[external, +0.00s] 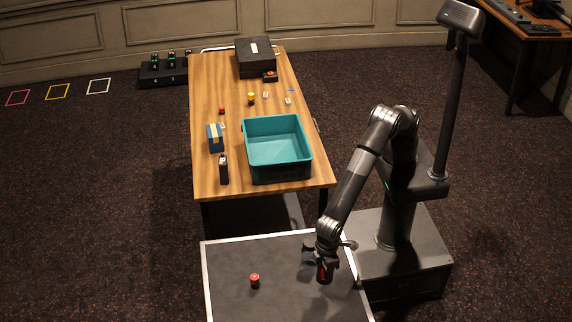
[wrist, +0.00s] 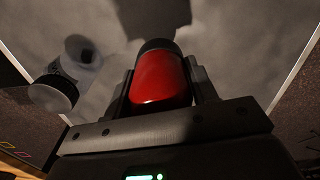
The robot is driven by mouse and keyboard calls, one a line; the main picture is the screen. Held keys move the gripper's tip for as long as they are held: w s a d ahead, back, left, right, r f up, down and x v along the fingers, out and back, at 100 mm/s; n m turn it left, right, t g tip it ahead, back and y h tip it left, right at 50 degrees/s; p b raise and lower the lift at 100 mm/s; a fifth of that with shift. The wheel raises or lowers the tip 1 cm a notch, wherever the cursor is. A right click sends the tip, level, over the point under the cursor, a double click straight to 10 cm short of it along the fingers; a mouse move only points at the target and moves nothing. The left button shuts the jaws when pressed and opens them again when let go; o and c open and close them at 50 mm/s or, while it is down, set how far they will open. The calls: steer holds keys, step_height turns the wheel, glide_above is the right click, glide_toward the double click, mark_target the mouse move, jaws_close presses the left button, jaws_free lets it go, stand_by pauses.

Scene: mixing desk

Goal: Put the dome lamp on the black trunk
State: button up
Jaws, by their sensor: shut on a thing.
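My gripper (external: 325,265) is shut on a red rounded piece with a dark end, which looks like the dome lamp (external: 325,274). In the wrist view the lamp (wrist: 161,78) is between the two fingers, its red part nearer the camera and its black end farther off. The black trunk (external: 225,262), low with a dark grey top and pale metal edges, fills the bottom of the external view. The gripper holds the lamp over its right part. I cannot tell whether the lamp touches the top.
A small red piece (external: 255,281) stands on the trunk, left of the gripper. A grey rounded object (wrist: 55,92), unclear, shows left in the wrist view. Behind, the wooden table (external: 212,183) holds a teal bin (external: 276,140), a black case (external: 256,58) and several small items.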

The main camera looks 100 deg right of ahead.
step_height(320, 180, down, 8)
steer(key=shift+r, duration=0.1)
steer(key=shift+f, duration=0.25)
steer(key=o, duration=1.1)
steer(key=shift+r, duration=0.1)
step_height(320, 180, up, 12)
steer(key=shift+r, duration=0.1)
